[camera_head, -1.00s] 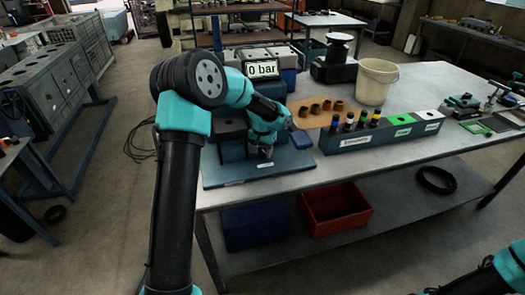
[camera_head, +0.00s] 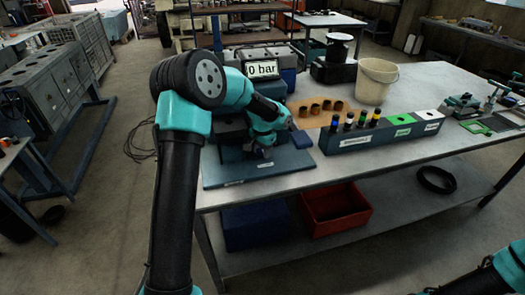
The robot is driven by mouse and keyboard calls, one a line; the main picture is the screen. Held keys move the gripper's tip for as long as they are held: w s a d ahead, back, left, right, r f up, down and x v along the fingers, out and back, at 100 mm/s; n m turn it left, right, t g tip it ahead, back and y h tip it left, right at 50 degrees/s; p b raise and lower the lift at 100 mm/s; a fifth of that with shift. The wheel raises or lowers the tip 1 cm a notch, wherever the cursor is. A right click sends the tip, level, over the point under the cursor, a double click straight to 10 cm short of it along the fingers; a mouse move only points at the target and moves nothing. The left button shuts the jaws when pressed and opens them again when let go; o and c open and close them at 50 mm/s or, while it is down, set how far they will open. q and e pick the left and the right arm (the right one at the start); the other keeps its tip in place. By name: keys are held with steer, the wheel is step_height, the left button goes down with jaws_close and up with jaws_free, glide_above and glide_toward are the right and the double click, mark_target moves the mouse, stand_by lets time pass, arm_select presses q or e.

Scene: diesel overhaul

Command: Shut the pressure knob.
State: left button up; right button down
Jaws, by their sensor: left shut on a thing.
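The test stand (camera_head: 222,176) is a blue-grey unit at the table's front left, with a flat base plate. A display (camera_head: 263,70) behind my left arm reads 0 bar. My left gripper (camera_head: 265,153) points down at the front of the stand, just above the base plate. It is shut on the pressure knob, which the fingers and wrist hide almost wholly. How far the knob is turned cannot be seen. Only a teal and black piece of my right arm shows at the bottom right corner; its gripper is not in view.
A grey rack (camera_head: 385,134) with coloured-banded injectors, brown cups (camera_head: 315,109) and a cream bucket (camera_head: 377,80) stand further right. A red bin (camera_head: 335,208) is on the lower shelf.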

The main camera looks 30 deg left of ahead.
arm_select(q)
steer(key=o, duration=0.9)
steer(key=shift+r, duration=0.1)
step_height(320, 180, up, 17)
steer(key=shift+r, duration=0.15)
stand_by(0.5)
